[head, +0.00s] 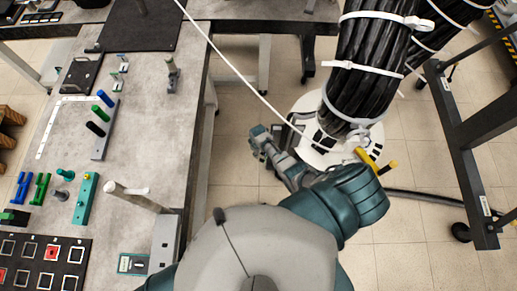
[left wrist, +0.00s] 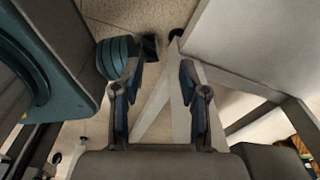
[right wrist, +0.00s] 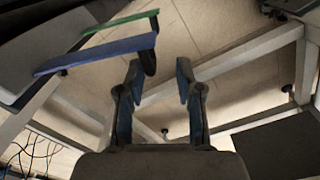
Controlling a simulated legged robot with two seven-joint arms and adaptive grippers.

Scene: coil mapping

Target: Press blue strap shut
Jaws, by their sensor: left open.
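A long blue strap-like bar (right wrist: 95,55) crosses the upper left of the right wrist view, beside a similar green bar (right wrist: 120,20). The blue bar's near end has a dark tip; its far end runs towards a grey body at the left edge. My right gripper (right wrist: 159,82) is open and empty, with the blue bar apart and to the left of its fingers. In the head view, my right gripper (head: 258,133) hangs between the table and the cable bundle. My left gripper (left wrist: 160,75) is open and empty over the floor.
A thick black cable bundle (head: 365,75) with white ties stands at right above a white base (head: 310,150). The grey table (head: 150,130) at left carries blue and green pegs, blocks and a dark tray. A dark metal frame (head: 460,130) stands far right. Floor shows between them.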

